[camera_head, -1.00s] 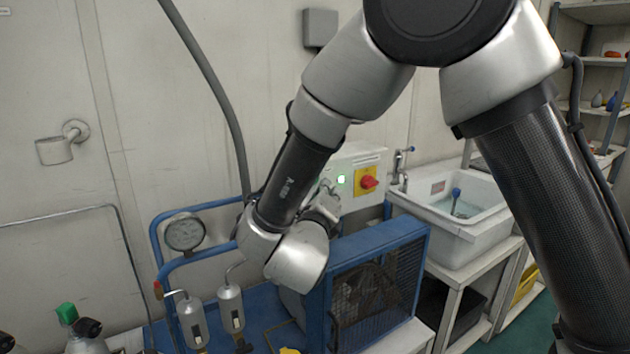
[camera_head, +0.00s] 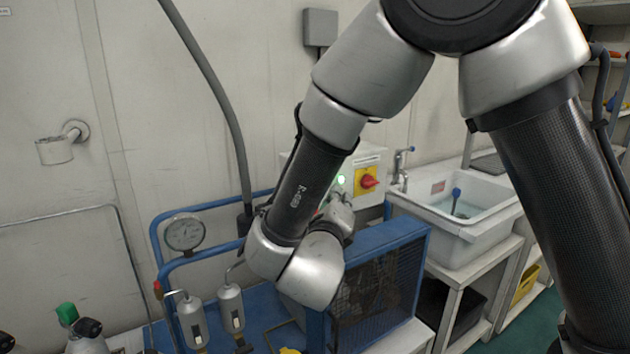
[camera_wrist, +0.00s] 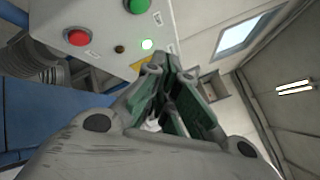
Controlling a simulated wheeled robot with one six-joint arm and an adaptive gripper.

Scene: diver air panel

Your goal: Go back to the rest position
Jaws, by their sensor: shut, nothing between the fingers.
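My gripper (camera_wrist: 168,75) points away from the wrist camera, and its green-padded fingers meet at the tips with nothing between them. In the head view my wrist hides most of the gripper. The gripper is in front of the grey control box (camera_head: 372,158), by the lit green lamp (camera_head: 341,180) and left of the red switch on a yellow plate (camera_head: 369,181). In the wrist view the box (camera_wrist: 105,45) shows a red button (camera_wrist: 77,37), a green button (camera_wrist: 137,5) and the lit lamp (camera_wrist: 148,44). The fingertips look apart from the box; the exact gap is unclear.
A blue-framed compressor (camera_head: 378,280) with a mesh guard stands below and right of my wrist. A pressure gauge (camera_head: 184,233) and filter cylinders (camera_head: 232,308) are left. A white sink (camera_head: 462,222) is right. Open wall space lies above left.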

